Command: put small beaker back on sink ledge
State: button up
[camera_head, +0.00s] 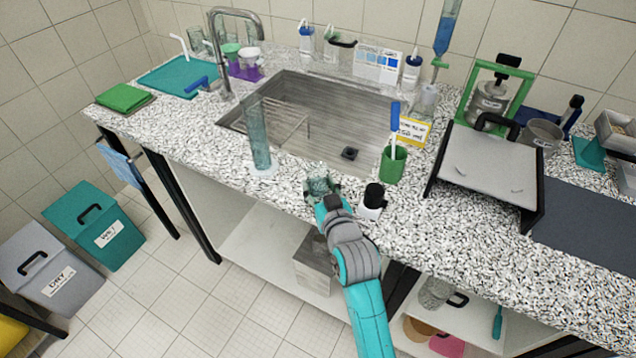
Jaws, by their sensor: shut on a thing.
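My gripper (322,192) is at the front edge of the speckled counter, in front of the sink. It is shut on the small glass beaker (318,184), which shows between the fingers at the ledge. The sink ledge (290,172) is the strip of counter between the basin and the front edge. The beaker looks upright, but I cannot tell whether its base touches the counter. The lower part of the beaker is hidden by the gripper. The steel sink (325,115) lies just behind.
A tall glass cylinder (258,135) stands left of my gripper. A black-capped white bottle (372,202) stands close on the right, with a green cup (393,166) holding a blue-handled brush behind it. A grey-topped device (488,162) is further right. The ledge between cylinder and gripper is clear.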

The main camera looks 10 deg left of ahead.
jog(key=shift+w+a, duration=0.2)
jog(key=shift+w, duration=0.25)
jog(key=shift+f, duration=0.15)
jog(key=o, duration=1.2)
jog(key=shift+o, duration=0.2)
jog(key=v, duration=1.2)
